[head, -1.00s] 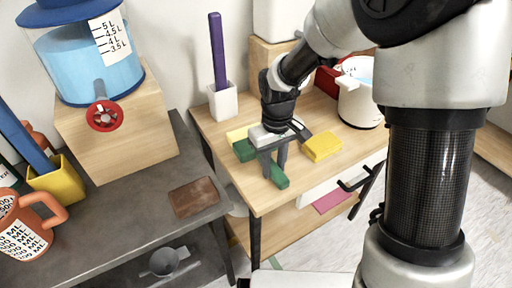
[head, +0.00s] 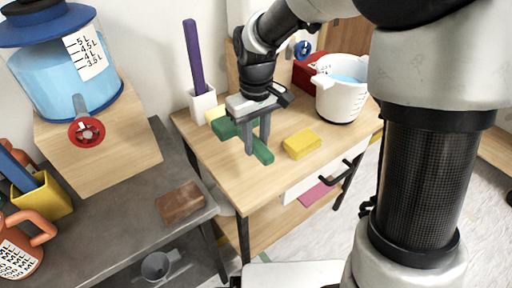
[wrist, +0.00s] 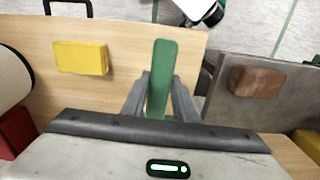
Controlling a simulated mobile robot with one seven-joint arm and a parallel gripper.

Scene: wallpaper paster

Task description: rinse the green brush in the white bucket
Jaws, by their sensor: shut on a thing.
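My gripper (head: 257,138) points down over the wooden table and is shut on the green brush (head: 264,155). In the wrist view the brush (wrist: 164,62) runs lengthwise between my two fingers (wrist: 159,100), its handle end reaching past them. The wider green part of the brush shows left of the fingers in the head view. I cannot tell whether the brush still touches the table. The white bucket (head: 340,103), with blue liquid inside, stands at the back right of the same table. Only a white edge at the left of the wrist view may be the bucket.
A yellow block (head: 302,143) lies right of the brush. A white holder (head: 203,105) with a purple stick stands behind left. A red box (head: 304,73) is behind the bucket. A brown block (head: 180,202) lies on the grey table at left, near a blue-water dispenser (head: 62,65).

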